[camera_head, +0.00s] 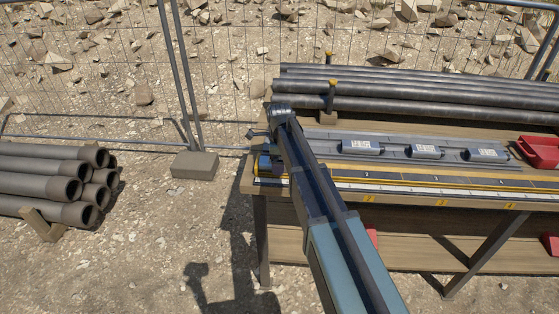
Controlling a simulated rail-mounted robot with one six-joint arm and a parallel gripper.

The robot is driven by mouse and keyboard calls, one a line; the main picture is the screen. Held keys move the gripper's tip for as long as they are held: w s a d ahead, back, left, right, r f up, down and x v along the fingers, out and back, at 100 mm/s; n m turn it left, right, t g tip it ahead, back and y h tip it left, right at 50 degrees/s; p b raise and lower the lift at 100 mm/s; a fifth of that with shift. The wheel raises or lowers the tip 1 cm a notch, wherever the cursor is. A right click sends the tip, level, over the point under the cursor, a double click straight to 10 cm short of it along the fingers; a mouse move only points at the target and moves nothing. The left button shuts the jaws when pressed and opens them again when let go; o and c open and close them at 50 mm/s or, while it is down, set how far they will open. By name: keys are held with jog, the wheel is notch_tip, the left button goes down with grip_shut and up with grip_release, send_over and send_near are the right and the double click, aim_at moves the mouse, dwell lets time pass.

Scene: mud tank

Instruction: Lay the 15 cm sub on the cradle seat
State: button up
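Three short grey cylinders with pale labels lie in a row on a grey tray (322,134) on the workbench: a left one (360,147), a middle one (425,152) and a right one (487,155). The labels are too small to read, so I cannot tell which is the 15 cm sub. A small blue and dark fixture (265,164) sits at the bench's left end; I cannot tell if it is the cradle seat. My arm reaches over the bench's left end. My gripper (254,134) is small and mostly hidden by the wrist; its fingers are unclear.
Long dark pipes (420,92) lie along the bench's back, beside a yellow-topped post (332,96). A yellow-edged ruler strip (430,187) runs along the front. A red bin (541,151) stands at right. Stacked pipes (50,184) and a concrete block (194,165) lie left; wire fence behind.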

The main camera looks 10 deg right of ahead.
notch_tip(320, 180, up, 11)
jog(key=p, duration=1)
jog(key=shift+f, duration=0.2)
notch_tip(320, 180, down, 11)
jog(key=b, duration=1)
jog(key=shift+b, duration=0.35)
jog(key=shift+r, duration=0.1)
jog(key=shift+c, duration=0.2)
jog(key=c, duration=1)
jog(key=o, duration=1)
